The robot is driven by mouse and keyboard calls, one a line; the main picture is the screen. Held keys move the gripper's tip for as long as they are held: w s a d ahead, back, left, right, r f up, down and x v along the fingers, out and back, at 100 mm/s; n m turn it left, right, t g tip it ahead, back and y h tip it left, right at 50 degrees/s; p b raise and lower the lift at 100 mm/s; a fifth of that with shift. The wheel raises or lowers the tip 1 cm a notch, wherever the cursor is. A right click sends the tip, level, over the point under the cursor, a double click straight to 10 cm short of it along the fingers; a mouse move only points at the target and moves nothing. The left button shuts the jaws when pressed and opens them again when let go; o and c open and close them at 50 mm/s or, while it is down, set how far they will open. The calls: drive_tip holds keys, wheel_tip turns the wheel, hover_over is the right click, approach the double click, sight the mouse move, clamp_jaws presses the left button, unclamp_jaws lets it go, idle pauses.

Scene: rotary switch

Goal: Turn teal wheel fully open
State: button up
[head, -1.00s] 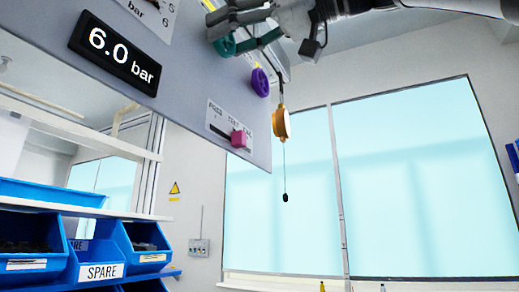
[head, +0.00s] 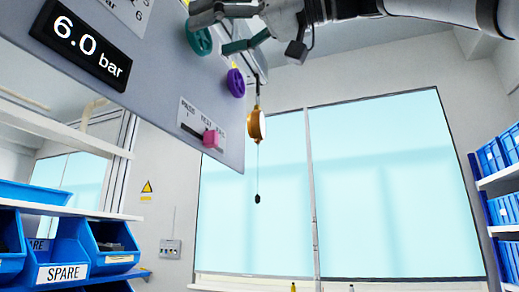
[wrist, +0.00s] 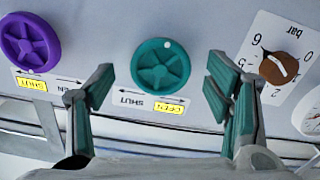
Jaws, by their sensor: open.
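The teal wheel (head: 200,39) is on the grey panel, partly covered by my gripper in the head view. In the wrist view the whole teal wheel (wrist: 160,67) shows, spoked, with a white dot near the top of its rim. Below it are a white SHUT label and a yellow label that seems to read OPEN, both upside down. My gripper (wrist: 160,76) is open, one finger left and one right of the wheel. Both fingers look apart from it, and nothing is between them but the view of the wheel. My gripper (head: 222,30) also shows at the top of the head view.
A purple wheel (wrist: 30,42) is beside the teal one. A brown knob (wrist: 279,68) with a bar scale sits on the other side. The display (head: 80,44) reads 6.0 bar. A pink slider (head: 211,139) and a hanging orange reel (head: 256,124) are lower down.

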drive_tip(key=v, duration=1)
drive_tip(key=shift+d, duration=0.15)
drive_tip(key=shift+s, duration=0.1)
drive_tip(key=w+d+f+m+t+h+p, duration=0.1)
drive_tip(key=w+d+f+m+h, duration=0.2)
drive_tip(key=f, duration=0.5)
drive_tip(key=w+d+f+m+t+h+p, duration=0.1)
drive_tip(key=f+m+h, duration=0.1)
drive_tip(key=f+m, duration=0.45)
drive_tip(key=w+d+f+m+t+h+p, duration=0.1)
drive_tip(key=w+d+f+m+h, duration=0.2)
drive_tip(key=f, duration=0.6)
drive_tip(key=s+d+f+m+g+h, duration=0.1)
drive_tip(key=s+d+f+h, duration=0.2)
drive_tip(key=f, duration=0.8)
drive_tip(key=s+d+f+m+g+h+p, duration=0.1)
drive_tip(key=s+d+f+g+h, duration=0.1)
drive_tip(key=s+f, duration=0.5)
drive_tip(key=s+d+f+m+g+h+p, duration=0.1)
drive_tip(key=s+d+f+h, duration=0.3)
drive_tip(key=f, duration=1.3)
drive_tip(key=shift+s+d+f+m+g, duration=0.15)
drive_tip(key=shift+s+d+m+g, duration=0.2)
drive_tip(key=shift+s+m, duration=0.25)
